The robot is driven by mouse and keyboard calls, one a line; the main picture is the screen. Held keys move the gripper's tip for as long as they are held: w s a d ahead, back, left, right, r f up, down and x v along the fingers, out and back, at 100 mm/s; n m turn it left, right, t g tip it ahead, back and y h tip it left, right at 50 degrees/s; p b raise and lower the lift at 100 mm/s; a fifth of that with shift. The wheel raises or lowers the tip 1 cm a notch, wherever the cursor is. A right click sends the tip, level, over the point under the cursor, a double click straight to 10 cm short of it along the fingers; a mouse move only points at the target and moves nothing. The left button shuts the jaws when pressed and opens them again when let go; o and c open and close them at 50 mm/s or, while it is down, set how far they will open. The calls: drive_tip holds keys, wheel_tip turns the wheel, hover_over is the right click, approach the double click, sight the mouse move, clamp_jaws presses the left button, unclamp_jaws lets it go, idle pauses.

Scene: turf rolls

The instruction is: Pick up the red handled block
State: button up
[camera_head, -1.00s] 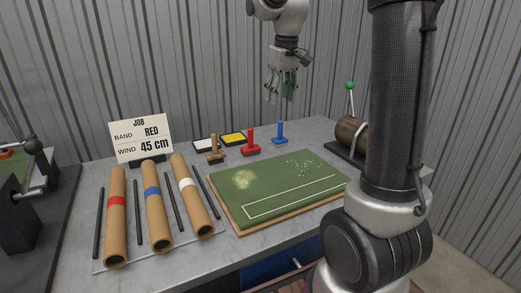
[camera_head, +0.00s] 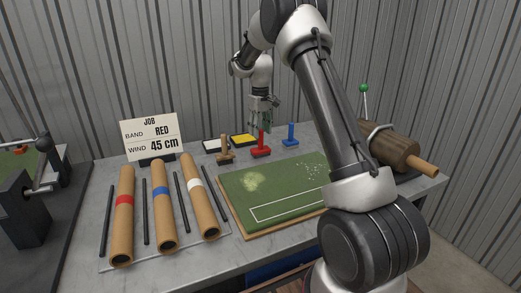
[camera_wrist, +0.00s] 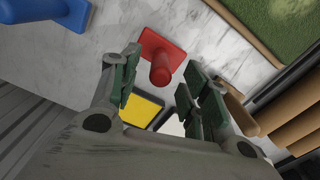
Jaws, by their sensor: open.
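The red handled block (camera_head: 261,148) stands upright on the grey table, behind the green turf board. It has a flat red base and an upright red handle. In the wrist view the red block (camera_wrist: 161,58) shows between and beyond the two fingers, its handle pointing toward the camera. My gripper (camera_head: 262,118) is above the block, pointing down. In the wrist view my gripper (camera_wrist: 160,88) is open, its green-padded fingers apart with nothing between them. I cannot tell exactly how high the fingertips are above the handle.
A blue handled block (camera_head: 290,136) stands to the right and a wooden one (camera_head: 225,152) to the left. A yellow pad (camera_head: 243,140) lies behind. The turf board (camera_head: 275,188) is in front. Banded tubes (camera_head: 162,208) lie at left, below a job sign (camera_head: 151,136).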

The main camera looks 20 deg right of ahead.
drive_tip(key=shift+s+f, duration=0.1)
drive_tip(key=shift+f, duration=1.3)
clamp_jaws()
drive_tip(key=shift+r, duration=0.1)
wheel_tip(320, 180, up, 10)
drive_tip(key=shift+f, duration=0.1)
